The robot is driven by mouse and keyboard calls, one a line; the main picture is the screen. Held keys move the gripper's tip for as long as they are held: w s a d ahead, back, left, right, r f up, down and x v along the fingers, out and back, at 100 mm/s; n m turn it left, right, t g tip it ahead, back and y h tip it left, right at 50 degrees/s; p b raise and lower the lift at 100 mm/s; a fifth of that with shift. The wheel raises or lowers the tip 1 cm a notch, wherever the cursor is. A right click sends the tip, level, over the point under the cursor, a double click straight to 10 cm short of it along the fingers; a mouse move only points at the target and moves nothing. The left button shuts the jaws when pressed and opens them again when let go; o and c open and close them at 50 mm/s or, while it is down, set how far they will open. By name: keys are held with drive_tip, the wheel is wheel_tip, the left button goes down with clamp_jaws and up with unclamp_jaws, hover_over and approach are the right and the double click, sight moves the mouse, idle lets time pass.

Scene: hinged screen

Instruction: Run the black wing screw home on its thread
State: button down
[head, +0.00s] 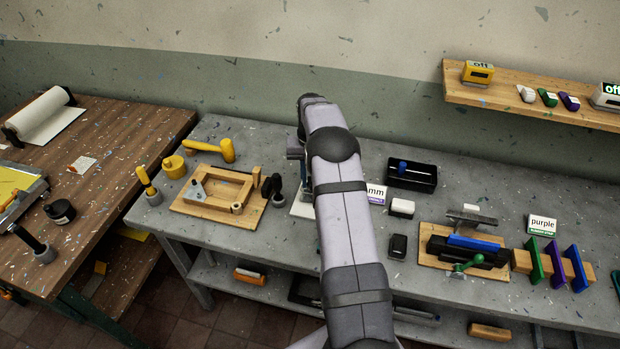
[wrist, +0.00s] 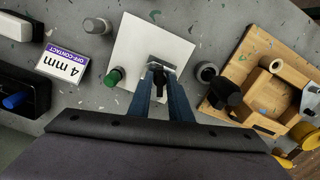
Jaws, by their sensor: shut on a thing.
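My gripper (wrist: 158,82) is shut on the black wing screw (wrist: 158,77), which shows between its two blue-grey fingers in the wrist view. The screw stands at a small grey metal piece (wrist: 164,60) on a white plate (wrist: 150,38). The thread is hidden, so I cannot tell how far the screw is in.
A green knob (wrist: 115,76) stands left of the fingers. A grey cylinder (wrist: 97,25) and a 4 mm card (wrist: 62,65) lie farther left. A grey ring holder (wrist: 207,72) with a black-handled tool (wrist: 226,93) and a wooden frame (wrist: 258,60) stand right.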

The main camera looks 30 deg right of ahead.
drive_tip(key=shift+w+r+m, duration=0.2)
drive_tip(key=shift+r+m, duration=0.1)
drive_tip(key=shift+m, duration=0.8)
drive_tip(key=c, duration=1.8)
unclamp_jaws()
drive_tip(key=shift+o, duration=0.4)
drive_tip(key=shift+s, duration=0.15)
drive_tip(key=shift+f, duration=0.1)
wheel_tip(320, 180, up, 4)
drive_tip(key=p, duration=0.2)
drive_tip(key=shift+f+p, duration=0.25)
drive_tip(key=shift+p, duration=0.05)
